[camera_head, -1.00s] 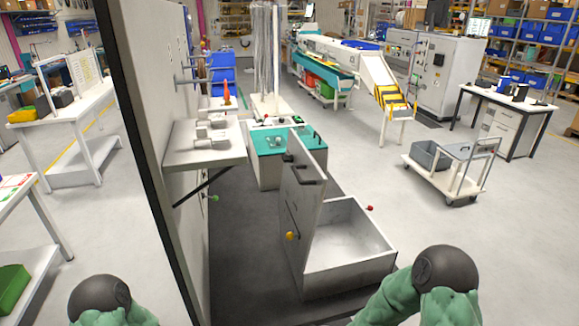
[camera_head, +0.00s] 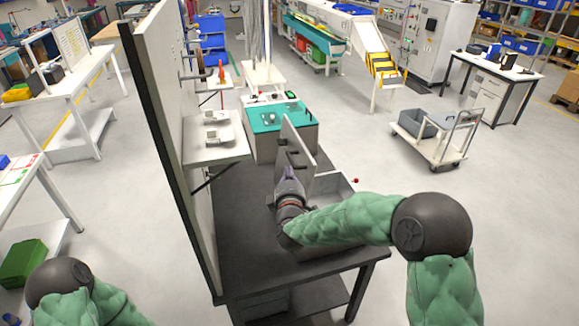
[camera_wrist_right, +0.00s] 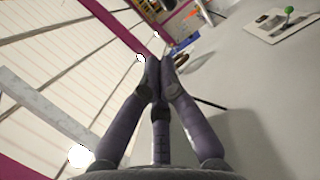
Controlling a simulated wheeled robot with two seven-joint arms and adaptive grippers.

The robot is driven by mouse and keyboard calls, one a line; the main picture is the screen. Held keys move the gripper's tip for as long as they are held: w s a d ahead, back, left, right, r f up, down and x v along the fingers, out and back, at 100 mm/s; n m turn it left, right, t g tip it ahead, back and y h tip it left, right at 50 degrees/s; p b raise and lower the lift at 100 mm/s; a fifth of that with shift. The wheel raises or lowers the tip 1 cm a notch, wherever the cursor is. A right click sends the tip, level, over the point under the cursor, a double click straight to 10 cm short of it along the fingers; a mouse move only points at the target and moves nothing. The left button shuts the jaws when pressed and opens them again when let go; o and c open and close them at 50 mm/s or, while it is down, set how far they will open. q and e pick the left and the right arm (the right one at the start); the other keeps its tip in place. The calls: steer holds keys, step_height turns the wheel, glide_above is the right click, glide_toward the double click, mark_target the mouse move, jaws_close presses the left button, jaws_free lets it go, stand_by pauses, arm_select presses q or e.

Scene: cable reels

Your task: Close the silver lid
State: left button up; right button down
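The silver lid (camera_head: 296,142) stands upright, open, at the left side of the silver box (camera_head: 335,185) on the dark table. My right gripper (camera_head: 288,174) is at the lid's lower near part and covers some of the lid and box. Whether it touches the lid cannot be told. In the right wrist view my right gripper's fingers (camera_wrist_right: 160,75) come together at the tips, with nothing seen between them. I cannot make out the lid in that view. My left gripper is out of view; only part of my left arm shows at the lower left.
A tall grey panel (camera_head: 168,110) with a shelf (camera_head: 215,152) stands left of the box. A teal-topped unit (camera_head: 280,116) is behind it. A small red knob (camera_head: 355,181) is at the box's right. The dark table (camera_head: 245,240) is bare at front left.

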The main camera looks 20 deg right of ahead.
steer(key=p, duration=0.1)
glide_toward(299, 157)
steer(key=w+a+r, duration=0.4)
steer(key=r, duration=0.1)
steer(key=d, duration=0.2)
steer(key=d+f, duration=0.1)
steer(key=d, duration=0.1)
steer(key=shift+p, duration=0.3)
steer(key=shift+d+r, duration=0.1)
steer(key=shift+d, duration=0.05)
